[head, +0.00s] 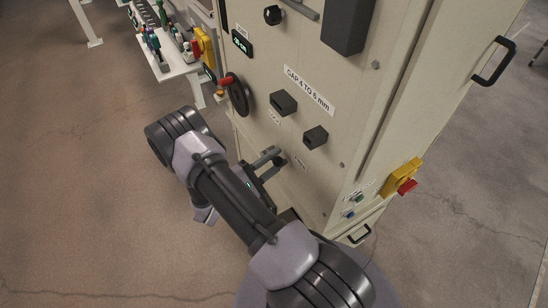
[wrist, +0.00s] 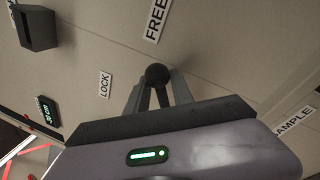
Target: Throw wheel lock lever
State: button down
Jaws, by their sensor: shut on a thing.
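The wheel lock lever shows in the wrist view as a dark round knob (wrist: 157,74) on the cream cabinet face. A LOCK label (wrist: 105,85) is to its left and a FREE label (wrist: 156,18) is above it. My gripper (wrist: 158,82) is shut on the knob, with a grey finger on each side. The lever's shaft is mostly hidden behind the knob and fingers. In the head view my gripper (head: 268,158) reaches the low front of the cabinet, and my arm partly covers it. A dark handwheel (head: 238,97) with a red grip is higher on that face.
The cream cabinet (head: 345,120) carries dark blocks (head: 284,103), a GAP 4 TO 6 mm label (head: 310,91) and a green display (head: 242,42). A yellow box with a red switch (head: 403,178) is on its right side. A bench (head: 172,65) stands behind. The floor at left is clear.

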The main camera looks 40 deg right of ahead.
jog(key=shift+s+f+m, duration=0.15)
jog(key=shift+f+m, duration=0.05)
jog(key=shift+m, duration=0.3)
jog(key=c, duration=1.1)
grip_release()
jog(key=shift+s, duration=0.1)
jog(key=shift+a, duration=0.1)
jog(key=a+f, duration=0.1)
jog(key=a, duration=0.4)
jog(key=w+a+f+p, duration=0.1)
jog(key=a, duration=0.5)
jog(key=w+a+f+p, duration=0.1)
jog(key=a, duration=0.5)
jog(key=shift+w, duration=0.25)
